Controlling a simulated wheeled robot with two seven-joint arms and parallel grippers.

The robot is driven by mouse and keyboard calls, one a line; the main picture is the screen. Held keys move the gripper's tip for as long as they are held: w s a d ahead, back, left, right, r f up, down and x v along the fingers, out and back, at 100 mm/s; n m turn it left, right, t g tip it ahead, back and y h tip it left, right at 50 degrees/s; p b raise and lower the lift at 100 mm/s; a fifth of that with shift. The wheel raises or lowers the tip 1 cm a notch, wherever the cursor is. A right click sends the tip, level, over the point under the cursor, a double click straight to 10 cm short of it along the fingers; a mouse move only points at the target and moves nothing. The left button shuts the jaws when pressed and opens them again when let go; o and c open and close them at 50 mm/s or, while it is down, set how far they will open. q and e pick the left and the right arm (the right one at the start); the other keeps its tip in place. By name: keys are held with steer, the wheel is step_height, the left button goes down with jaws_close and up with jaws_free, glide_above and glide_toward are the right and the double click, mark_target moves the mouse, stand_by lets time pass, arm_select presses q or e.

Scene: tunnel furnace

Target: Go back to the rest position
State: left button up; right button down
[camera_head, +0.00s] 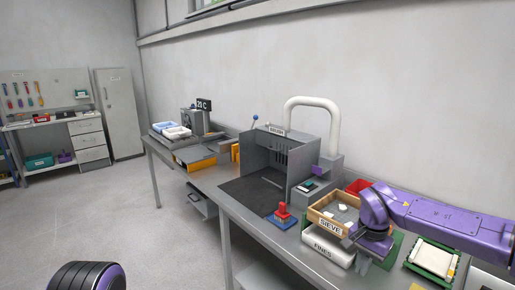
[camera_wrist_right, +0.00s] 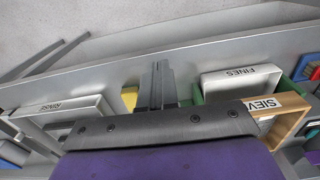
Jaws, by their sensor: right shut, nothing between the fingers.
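My right gripper (camera_head: 363,263) is at the end of the purple arm that comes in from the right. It hangs over the bench, just right of the wooden sieve box (camera_head: 318,216) and the white FINES tray (camera_head: 322,252). In the right wrist view its two grey fingers (camera_wrist_right: 157,85) are together and empty, with the FINES tray (camera_wrist_right: 240,82) to their right and the RINSE tray (camera_wrist_right: 62,108) to their left. Whether the fingers touch anything below is hard to tell. My left gripper is out of view; a dark rounded part of mine shows at the lower left.
The grey bench (camera_head: 243,207) runs along the wall with a grey hood (camera_head: 300,160), a red-and-blue device (camera_head: 284,214) and a green-framed tray (camera_head: 433,258). A white pipe (camera_head: 332,120) rises behind the hood. Open floor (camera_head: 110,220) lies left of the bench.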

steer(key=s+a+f+m+t+h+b, duration=0.1)
steer(key=s+f+m+t+h+b, duration=0.15)
steer(key=f, duration=0.95)
steer(key=s+a+f+m+t+h+b, duration=0.1)
steer(key=s+f+m+t+h, duration=0.2)
steer(key=f, duration=0.8)
arm_select(q)
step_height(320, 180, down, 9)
steer(key=b, duration=0.5)
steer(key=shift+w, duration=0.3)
arm_select(e)
steer(key=s+d+f+n, duration=0.1)
steer(key=s+f+n, duration=0.2)
steer(key=s, duration=0.6)
steer(key=s+d+f+n+g+y, duration=0.1)
steer(key=s+d+f+n, duration=0.1)
steer(key=s+f, duration=0.5)
steer(key=s+d+f+n+g+y, duration=0.1)
steer(key=s+f, duration=0.4)
steer(key=s, duration=0.7)
steer(key=d+n, duration=0.1)
steer(key=n, duration=0.1)
steer(key=shift+n, duration=0.35)
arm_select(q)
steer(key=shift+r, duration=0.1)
arm_select(e)
steer(key=shift+d, duration=0.1)
